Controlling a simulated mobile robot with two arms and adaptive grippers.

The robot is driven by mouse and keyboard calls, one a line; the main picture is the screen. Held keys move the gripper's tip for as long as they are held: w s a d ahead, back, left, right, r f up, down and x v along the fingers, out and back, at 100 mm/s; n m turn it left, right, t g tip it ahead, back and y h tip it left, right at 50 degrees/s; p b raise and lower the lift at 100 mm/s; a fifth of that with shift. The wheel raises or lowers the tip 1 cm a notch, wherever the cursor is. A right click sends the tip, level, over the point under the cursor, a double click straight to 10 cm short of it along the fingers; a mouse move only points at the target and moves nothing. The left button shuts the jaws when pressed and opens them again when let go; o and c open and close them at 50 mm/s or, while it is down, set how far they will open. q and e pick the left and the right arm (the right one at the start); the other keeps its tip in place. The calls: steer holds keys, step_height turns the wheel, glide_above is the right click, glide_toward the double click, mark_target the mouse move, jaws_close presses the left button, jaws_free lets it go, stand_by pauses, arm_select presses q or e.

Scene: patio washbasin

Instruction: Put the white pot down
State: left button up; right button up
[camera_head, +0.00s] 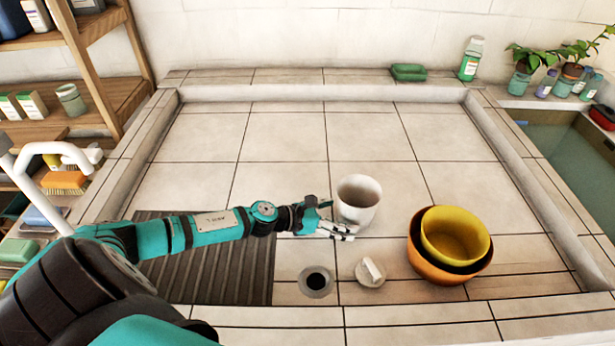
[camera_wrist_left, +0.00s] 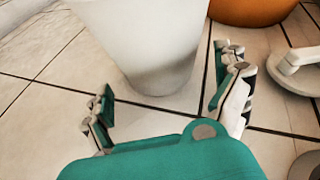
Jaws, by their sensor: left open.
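The white pot (camera_head: 358,200) stands upright on the tiled basin floor in the head view, left of the stacked bowls. In the left wrist view the pot (camera_wrist_left: 150,45) fills the top middle, its base on the tiles. My left gripper (camera_head: 333,217) is at the pot's left side. In the left wrist view my left gripper (camera_wrist_left: 170,105) is open, its two fingers apart with the pot just beyond and between them. I cannot tell whether either finger touches it. My right gripper is not in view.
A yellow bowl (camera_head: 455,234) sits in an orange bowl (camera_head: 428,268) to the right. A drain hole (camera_head: 316,281) and a white plug (camera_head: 371,272) lie in front. A dark ribbed mat (camera_head: 225,275) lies under my left arm. The tiles behind the pot are clear.

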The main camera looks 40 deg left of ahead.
arm_select(q)
steer(key=v, duration=0.3)
steer(key=b+v, duration=0.1)
steer(key=v, duration=0.1)
steer(key=b+v, duration=0.1)
steer(key=v, duration=0.2)
steer(key=shift+s+a+f, duration=0.25)
steer(key=shift+s, duration=0.2)
steer(key=v, duration=0.6)
steer(key=shift+r, duration=0.15)
steer(key=shift+s+a+r+p, duration=0.3)
steer(key=shift+s+a, duration=0.05)
steer(key=shift+s, duration=0.15)
